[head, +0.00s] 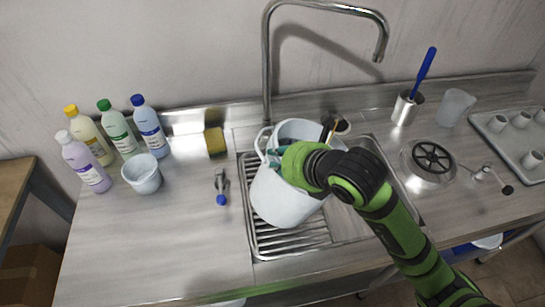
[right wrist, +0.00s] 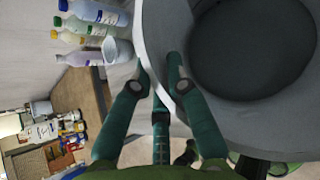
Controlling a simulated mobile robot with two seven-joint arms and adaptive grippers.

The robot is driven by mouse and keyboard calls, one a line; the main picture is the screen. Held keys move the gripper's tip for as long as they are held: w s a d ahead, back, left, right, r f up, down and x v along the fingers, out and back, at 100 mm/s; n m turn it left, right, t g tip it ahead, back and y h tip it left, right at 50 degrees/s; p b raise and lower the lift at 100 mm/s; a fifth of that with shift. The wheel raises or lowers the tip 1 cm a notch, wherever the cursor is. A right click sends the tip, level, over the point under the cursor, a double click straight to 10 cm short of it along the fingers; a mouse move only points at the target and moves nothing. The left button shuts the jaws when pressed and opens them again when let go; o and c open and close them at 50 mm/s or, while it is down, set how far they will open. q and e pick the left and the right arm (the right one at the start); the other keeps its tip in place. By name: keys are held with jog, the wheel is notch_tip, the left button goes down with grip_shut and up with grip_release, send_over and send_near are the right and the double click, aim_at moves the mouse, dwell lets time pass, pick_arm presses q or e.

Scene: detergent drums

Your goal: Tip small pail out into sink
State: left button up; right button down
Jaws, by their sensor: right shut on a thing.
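A white pail (head: 283,202) is above the ribbed left part of the sink (head: 270,243), with its rim at the top. My right gripper (head: 278,160) is shut on the pail's rim. In the right wrist view, the fingers of my right gripper (right wrist: 158,80) pinch the wall of the pail (right wrist: 187,100) from both sides. The inside of the pail shows a dark grey round area; I cannot tell whether it is liquid or the bottom. I cannot tell how far the pail is tilted or whether it touches the sink. My left gripper is not in view.
Several detergent bottles (head: 118,139) and a small pale blue tub (head: 142,174) stand left. A sponge (head: 215,141) and a curved tap (head: 267,80) are behind. A metal cup with a blue-handled brush (head: 405,110), a jug (head: 456,107) and a tray (head: 513,147) are right.

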jog(key=w+d+r+m+y+b, duration=0.2)
jog(key=d+b, duration=0.3)
jog(key=d, duration=0.5)
jog(key=shift+d+y, duration=0.3)
jog(key=shift+y, duration=0.6)
dwell(0.4)
jog(key=shift+w+d+m+b, duration=0.1)
jog(key=shift+d+m+b, duration=0.2)
jog(key=shift+d+b, duration=0.1)
jog(key=shift+d+y, duration=0.3)
jog(key=shift+w+d+r+t+b, duration=0.1)
jog(key=shift+d+t+b, duration=0.2)
jog(key=shift+b, duration=0.1)
jog(key=shift+d+m, duration=0.15)
jog(key=shift+m, duration=0.15)
jog(key=shift+w+d+f+y+b, duration=0.1)
jog(key=shift+d+f+y+b, duration=0.15)
jog(key=shift+b, duration=0.2)
jog(key=shift+d+b, duration=0.3)
jog(key=shift+d, duration=0.05)
